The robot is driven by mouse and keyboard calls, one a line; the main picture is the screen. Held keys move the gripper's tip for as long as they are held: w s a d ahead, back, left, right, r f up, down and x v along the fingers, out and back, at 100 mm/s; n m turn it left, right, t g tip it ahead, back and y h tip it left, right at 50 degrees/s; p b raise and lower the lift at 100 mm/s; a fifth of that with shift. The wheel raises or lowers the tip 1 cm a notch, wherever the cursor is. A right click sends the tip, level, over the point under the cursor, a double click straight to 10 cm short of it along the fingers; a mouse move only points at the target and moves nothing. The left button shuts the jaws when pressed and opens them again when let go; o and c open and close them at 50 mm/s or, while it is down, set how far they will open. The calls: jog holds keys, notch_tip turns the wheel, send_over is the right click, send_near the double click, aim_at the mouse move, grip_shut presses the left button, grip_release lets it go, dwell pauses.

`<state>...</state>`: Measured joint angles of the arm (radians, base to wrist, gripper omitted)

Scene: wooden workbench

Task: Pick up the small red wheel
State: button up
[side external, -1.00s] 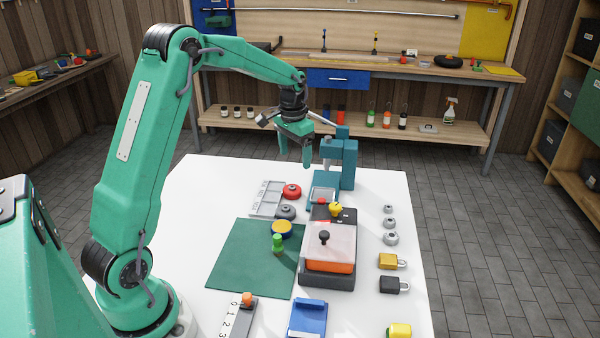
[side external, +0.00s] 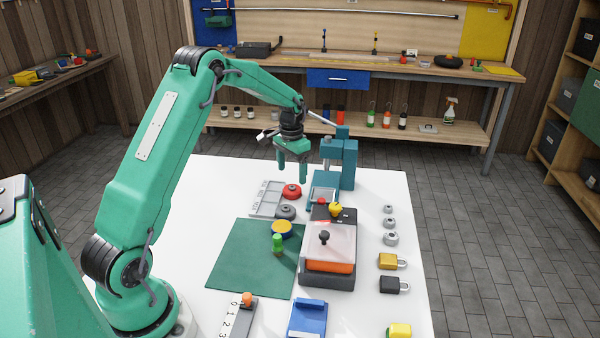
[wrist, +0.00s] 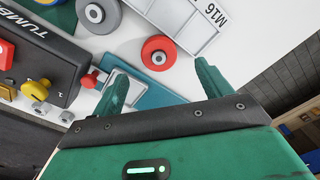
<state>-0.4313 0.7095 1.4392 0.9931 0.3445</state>
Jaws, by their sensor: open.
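The small red wheel (side external: 291,191) has a grey hub and lies flat on the white table, right of the grey tray. It also shows in the wrist view (wrist: 147,47), ahead of and between my fingers. My gripper (side external: 291,171) is open and empty. It points down above the wheel in the side view, apart from it. Both green fingers show in the wrist view (wrist: 160,76), with nothing between them at their tips.
A teal press (side external: 348,170) stands close right of my gripper. A grey wheel (side external: 286,212) lies just in front of the red one, beside the compartmented tray (side external: 258,209). A blue-and-yellow wheel (side external: 282,229) is nearer. The tumbler box (side external: 315,281) stands to the right front.

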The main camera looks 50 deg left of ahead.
aim_at(292, 186)
jog(key=shift+f, duration=2.65)
jog(key=c, duration=1.1)
jog(key=shift+r, duration=0.2)
jog(key=shift+r, duration=0.6)
jog(key=r, duration=0.1)
jog(key=d+r, duration=0.1)
jog(key=r, duration=0.1)
jog(key=shift+r, duration=0.1)
jog(key=d+r, duration=0.2)
jog(key=d, duration=0.1)
jog(key=s+d+r, duration=0.1)
jog(key=d+r, duration=0.1)
jog(key=d, duration=0.2)
jog(key=d+r, duration=0.2)
jog(key=d, duration=0.1)
jog(key=shift+s+d+r, duration=0.15)
jog(key=shift+d, duration=0.2)
